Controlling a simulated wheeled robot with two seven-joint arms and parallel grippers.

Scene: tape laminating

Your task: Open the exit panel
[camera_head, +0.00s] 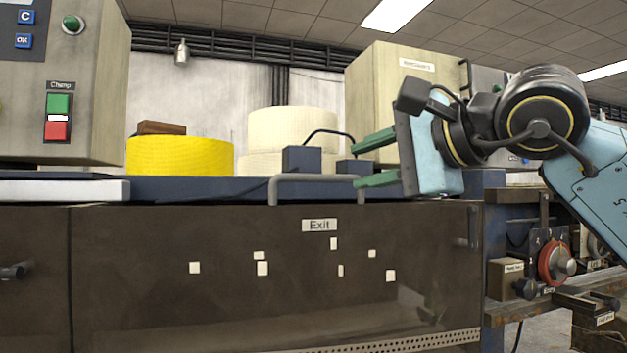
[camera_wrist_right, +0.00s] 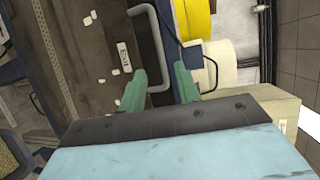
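The exit panel (camera_head: 150,310) is a dark, see-through panel on the machine's front, closed, with an "Exit" label (camera_head: 319,225) and several small pale patches. A grey bar handle (camera_head: 315,178) stands at its top edge; the handle also shows in the right wrist view (camera_wrist_right: 158,38). My right gripper (camera_head: 357,162) is open, its two green fingers pointing left at the handle's right end. In the right wrist view, the handle's near end lies between the open fingers (camera_wrist_right: 160,79), closer to the left finger. I cannot tell whether they touch. My left gripper is not in view.
A yellow roll (camera_head: 180,157) and cream rolls (camera_head: 291,127) sit behind the blue ledge. A control box (camera_head: 95,95) stands at the left, a beige box (camera_head: 400,65) behind my right gripper. A red-ringed dial (camera_head: 556,264) is at the right. The space before the panel looks clear.

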